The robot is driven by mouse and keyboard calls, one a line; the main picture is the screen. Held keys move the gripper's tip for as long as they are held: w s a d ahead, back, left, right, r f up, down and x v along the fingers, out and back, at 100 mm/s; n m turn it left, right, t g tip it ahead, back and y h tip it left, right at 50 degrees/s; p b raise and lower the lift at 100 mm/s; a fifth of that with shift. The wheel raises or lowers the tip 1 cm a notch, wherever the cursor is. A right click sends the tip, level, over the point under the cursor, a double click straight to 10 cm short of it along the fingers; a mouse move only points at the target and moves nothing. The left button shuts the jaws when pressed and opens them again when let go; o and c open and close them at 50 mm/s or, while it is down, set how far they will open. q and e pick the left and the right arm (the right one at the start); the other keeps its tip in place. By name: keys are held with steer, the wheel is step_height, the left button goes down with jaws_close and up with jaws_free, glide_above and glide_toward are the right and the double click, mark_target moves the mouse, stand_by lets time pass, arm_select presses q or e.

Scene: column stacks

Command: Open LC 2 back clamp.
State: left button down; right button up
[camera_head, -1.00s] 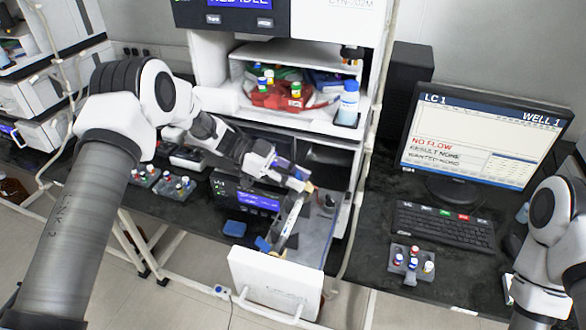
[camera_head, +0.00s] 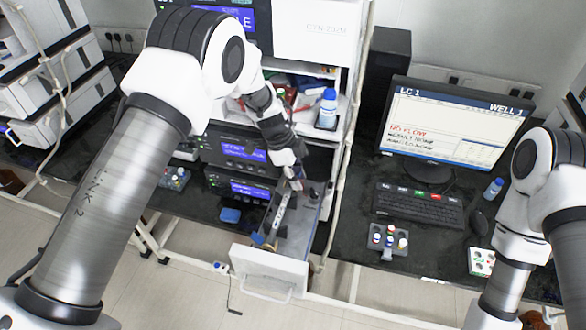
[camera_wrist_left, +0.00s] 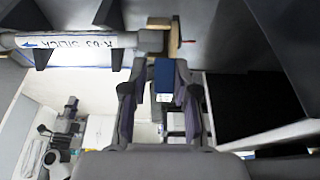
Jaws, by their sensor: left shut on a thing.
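A white labelled column (camera_head: 281,212) lies in an open drawer (camera_head: 270,272) with a white front. A blue clamp (camera_head: 258,238) sits at the column's front end. My left gripper (camera_head: 294,180) is at the column's back end and hides the back clamp in the head view. In the left wrist view, the column (camera_wrist_left: 75,41) enters from the left and ends at a tan piece (camera_wrist_left: 174,38). The left gripper's fingers (camera_wrist_left: 161,80) are shut on a blue lever (camera_wrist_left: 164,75) just below that end. My right gripper is out of view.
Instrument units with lit displays (camera_head: 240,150) stand left of the drawer. A monitor (camera_head: 455,122), a keyboard (camera_head: 418,205) and a vial rack (camera_head: 388,240) are on the bench to the right. A blue-capped bottle (camera_head: 327,108) stands on the shelf behind.

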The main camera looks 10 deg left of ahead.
arm_select(q)
steer(key=shift+d+f+y, duration=0.3)
steer(key=shift+d+y, duration=0.1)
steer(key=shift+y, duration=0.7)
steer(key=c, duration=1)
jaws_free()
steer(key=shift+c, duration=0.2)
steer(key=shift+w, duration=0.15)
step_height(320, 180, up, 12)
steer(key=a, duration=0.1)
steer(key=shift+a, duration=0.2)
steer(key=shift+f, duration=0.15)
